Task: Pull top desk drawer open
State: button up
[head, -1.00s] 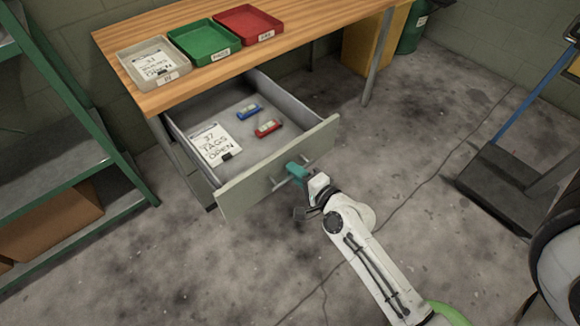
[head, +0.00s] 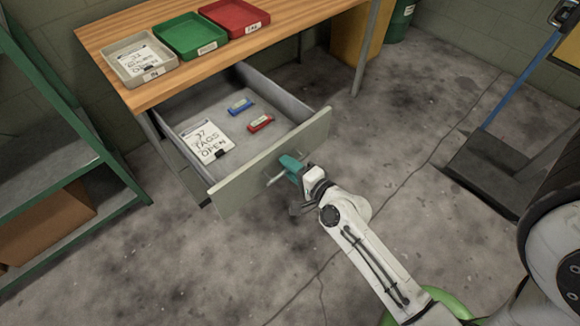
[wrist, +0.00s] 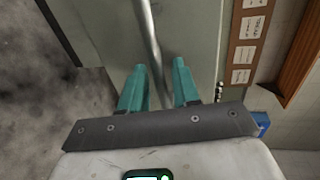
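The top desk drawer (head: 285,165) stands well out from under the wooden desk (head: 185,88), its inside in view. Its pale front carries a metal bar handle (head: 273,179), which also shows in the wrist view (wrist: 146,25). My gripper (head: 291,166) is at the handle, with teal fingers. In the wrist view the fingers (wrist: 159,80) stand apart on either side of the bar, with narrow gaps visible beside it. In the drawer lie a white card (head: 206,140) with writing, a blue item (head: 240,106) and a red item (head: 260,123).
A grey tray (head: 137,62), a green tray (head: 190,37) and a red tray (head: 235,18) stand on the desk. Green shelving (head: 60,180) with a cardboard box is at left. A dark platform cart (head: 492,172) is at right. The floor before the drawer is clear.

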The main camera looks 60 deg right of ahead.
jog(key=v, duration=1)
jog(key=shift+s+b, duration=0.35)
jog(key=shift+b, duration=0.1)
jog(key=shift+a, duration=0.15)
jog(key=w+a+r+n+g+y+p, duration=0.25)
jog(key=a+n+g+y+p, duration=0.4)
jog(key=a+n, duration=0.5)
jog(key=s+d+r+n+g+h+p, duration=0.2)
jog(key=s+r+n+g+p, duration=0.2)
jog(key=s+n+g, duration=0.3)
jog(key=shift+s+r+n+g+p, duration=0.3)
jog(key=shift+r+n, duration=0.3)
jog(key=shift+n, duration=0.55)
